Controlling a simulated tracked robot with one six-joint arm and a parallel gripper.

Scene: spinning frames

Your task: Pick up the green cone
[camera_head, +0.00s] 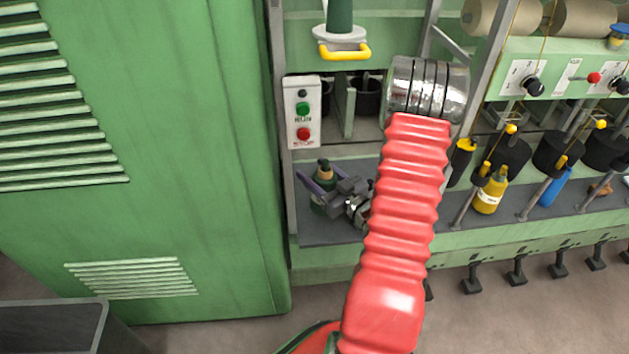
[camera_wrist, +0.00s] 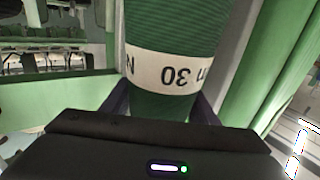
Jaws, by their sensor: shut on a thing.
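The green cone (camera_wrist: 170,105) fills the upper middle of the wrist view, ribbed dark green with a white band of printed characters. My gripper (camera_wrist: 162,112) has one dark finger on each side of it and is shut on it. In the head view my gripper (camera_head: 317,190), with purple fingers, is in front of the machine's lower dark shelf, around the cone (camera_head: 325,177) with its tan tip upward. The cone's lower part is partly hidden by the gripper. A second green cone (camera_head: 340,16) stands above on a white holder with a yellow handle.
A large green cabinet (camera_head: 190,130) with vents stands close on the left. A switch box (camera_head: 302,110) with green and red buttons is just above the gripper. A yellow bottle (camera_head: 489,193) and a blue bottle (camera_head: 554,187) stand on the shelf at right, among slanted rods.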

